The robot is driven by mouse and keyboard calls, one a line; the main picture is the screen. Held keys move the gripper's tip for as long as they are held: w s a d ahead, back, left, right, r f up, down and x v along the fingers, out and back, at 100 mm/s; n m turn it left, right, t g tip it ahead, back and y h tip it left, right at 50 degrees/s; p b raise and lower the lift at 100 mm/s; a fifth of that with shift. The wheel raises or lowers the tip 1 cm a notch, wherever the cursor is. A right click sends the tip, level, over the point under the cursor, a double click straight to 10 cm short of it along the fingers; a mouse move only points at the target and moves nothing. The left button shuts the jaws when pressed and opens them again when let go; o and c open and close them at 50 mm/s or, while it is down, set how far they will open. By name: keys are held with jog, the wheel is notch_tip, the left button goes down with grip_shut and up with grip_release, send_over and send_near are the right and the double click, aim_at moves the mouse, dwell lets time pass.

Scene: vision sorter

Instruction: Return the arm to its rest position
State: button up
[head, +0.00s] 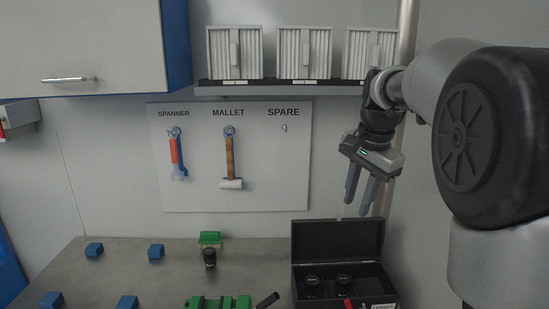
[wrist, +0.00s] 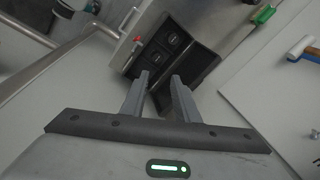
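My gripper (head: 359,199) hangs in the air above the right part of the bench, fingers pointing down. It is open, with nothing between the fingers. In the wrist view its two fingers (wrist: 158,86) are spread apart and empty. My arm reaches in from the right of the head view, bent at the elbow. Below the gripper stands an open black case (head: 338,240) with its lid raised. It also shows in the wrist view (wrist: 205,68), past the fingertips, apart from them.
A tool board (head: 230,202) holds a spanner (head: 177,153) and a mallet (head: 231,165); its SPARE hook is empty. A shelf (head: 280,91) with white bins is left of my arm. A vertical pole (head: 406,40) stands close by. Blue blocks (head: 94,250) lie on the bench (head: 120,272).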

jog(key=s+a+r+n+t, duration=0.25)
jog(key=s+n, duration=0.25)
jog(key=s, duration=0.9)
jog(key=s+a+f+n, duration=0.2)
jog(key=s+f+n, duration=0.4)
jog(key=s, duration=0.6)
jog(key=shift+s+a+f, duration=0.15)
jog(key=shift+s+f, duration=0.1)
jog(key=shift+f, duration=0.3)
jog(key=shift+t, duration=0.25)
